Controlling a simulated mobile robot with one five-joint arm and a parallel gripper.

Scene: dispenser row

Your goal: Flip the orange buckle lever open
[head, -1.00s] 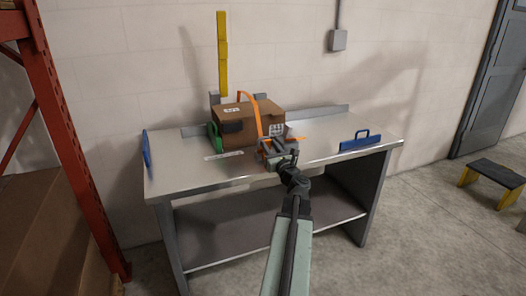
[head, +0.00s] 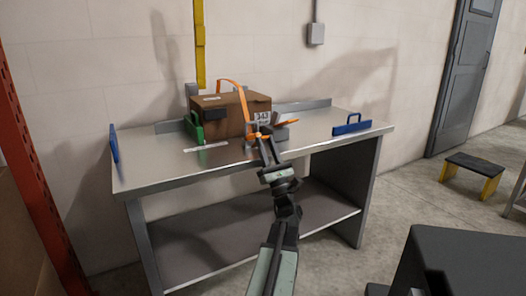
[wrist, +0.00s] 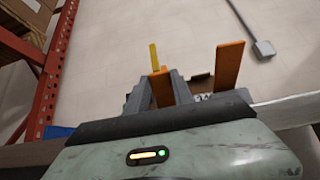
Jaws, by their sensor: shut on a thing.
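A brown box (head: 222,118) sits on the metal workbench (head: 200,170), with an orange strap (head: 236,84) looped over it. The orange buckle lever (head: 286,123) shows at the box's front right, beside a grey buckle part. My gripper (head: 262,133) is at this buckle and hides part of it. In the wrist view, an orange piece (wrist: 160,86) lies between the two grey fingers, and the gripper is shut on it. A larger orange strip (wrist: 229,64) stands upright to the right; I cannot tell whether it is strap or lever.
A green handle (head: 193,126) is at the box's left front. A blue handle (head: 351,126) lies on the bench's right side, another (head: 114,145) at its left edge. A yellow strip (head: 200,45) is upright behind the box. A step stool (head: 473,176) stands on the floor at right.

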